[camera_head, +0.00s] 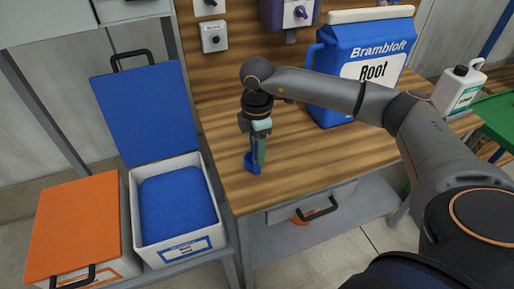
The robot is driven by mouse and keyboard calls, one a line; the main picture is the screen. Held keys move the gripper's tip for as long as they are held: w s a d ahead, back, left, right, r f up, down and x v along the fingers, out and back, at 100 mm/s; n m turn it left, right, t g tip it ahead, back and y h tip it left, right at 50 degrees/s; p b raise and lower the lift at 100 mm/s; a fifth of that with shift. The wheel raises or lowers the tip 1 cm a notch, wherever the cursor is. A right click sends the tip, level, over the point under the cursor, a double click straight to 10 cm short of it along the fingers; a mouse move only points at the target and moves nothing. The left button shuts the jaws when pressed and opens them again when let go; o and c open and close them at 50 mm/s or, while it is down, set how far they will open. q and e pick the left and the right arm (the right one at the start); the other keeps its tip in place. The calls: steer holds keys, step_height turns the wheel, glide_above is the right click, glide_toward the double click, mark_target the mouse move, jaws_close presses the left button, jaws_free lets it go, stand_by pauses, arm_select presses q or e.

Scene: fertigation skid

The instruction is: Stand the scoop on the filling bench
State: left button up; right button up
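The blue scoop (252,163) is upright at the front left of the wooden filling bench (300,165), its blue end downward. My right gripper (260,143) points down at the scoop from above and appears shut on its handle, which the fingers mostly hide. The blue end is at or just above the bench top; I cannot tell whether it touches. My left gripper is not in view.
A blue bag labelled "Brambloft Root" (345,55) stands behind on the bench, with a white jug (457,88) further right. Left of the bench are an open white bin (187,248) of blue material and an orange-lidded bin (75,225). The bench front is clear.

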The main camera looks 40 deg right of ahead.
step_height(320, 180, up, 12)
steer(key=shift+r+b, duration=0.25)
steer(key=shift+b, duration=0.15)
stand_by(0.3)
stand_by(0.4)
